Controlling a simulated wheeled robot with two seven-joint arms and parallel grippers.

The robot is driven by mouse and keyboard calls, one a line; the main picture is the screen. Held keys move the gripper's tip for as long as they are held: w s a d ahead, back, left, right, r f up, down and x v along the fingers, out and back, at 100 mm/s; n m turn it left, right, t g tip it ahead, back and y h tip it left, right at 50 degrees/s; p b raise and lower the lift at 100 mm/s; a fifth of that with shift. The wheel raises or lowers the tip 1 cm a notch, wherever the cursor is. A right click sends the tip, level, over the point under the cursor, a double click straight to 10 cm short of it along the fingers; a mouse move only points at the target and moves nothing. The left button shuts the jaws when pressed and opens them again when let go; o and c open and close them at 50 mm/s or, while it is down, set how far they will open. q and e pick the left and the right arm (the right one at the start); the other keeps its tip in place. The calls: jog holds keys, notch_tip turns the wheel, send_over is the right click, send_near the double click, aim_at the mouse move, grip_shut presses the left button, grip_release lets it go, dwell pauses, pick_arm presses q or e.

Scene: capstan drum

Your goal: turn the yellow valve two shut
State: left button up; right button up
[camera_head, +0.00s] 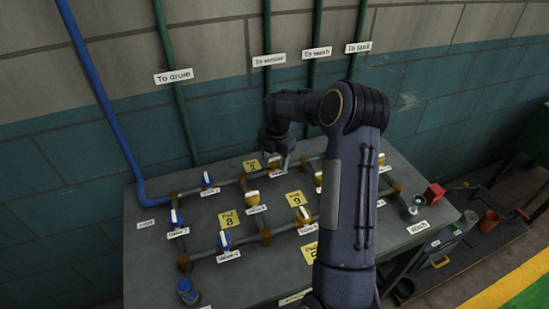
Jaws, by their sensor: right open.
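Several valves with white-tipped handles sit on a pipe grid on the grey bench top. Another yellow valve (304,216) is nearer, left of my forearm. Part of a further yellow valve (318,179) shows beside the forearm. My right gripper (275,158) is open and empty, pointing down over the back of the bench. My right arm hides part of the grid. My left gripper is out of view.
Blue valves (225,241) stand at the left of the grid. Yellow pad signs (229,220) lie between the pipes. A blue pipe (100,100) and green pipes run up the wall behind. A red block (434,193) is at the bench's right edge.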

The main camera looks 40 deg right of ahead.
jog(key=c, duration=1)
jog(key=m+b, duration=0.1)
jog(key=m, duration=0.3)
jog(key=m+b, duration=0.1)
jog(key=m, duration=0.3)
jog(key=shift+w+a+h, duration=0.1)
jog(key=shift+w+h, duration=0.05)
jog(key=shift+h, duration=0.15)
jog(key=m, duration=0.9)
jog(key=shift+w+m+h, duration=0.1)
jog(key=shift+m+h, duration=0.2)
jog(key=shift+m, duration=0.1)
jog(key=shift+g, duration=0.3)
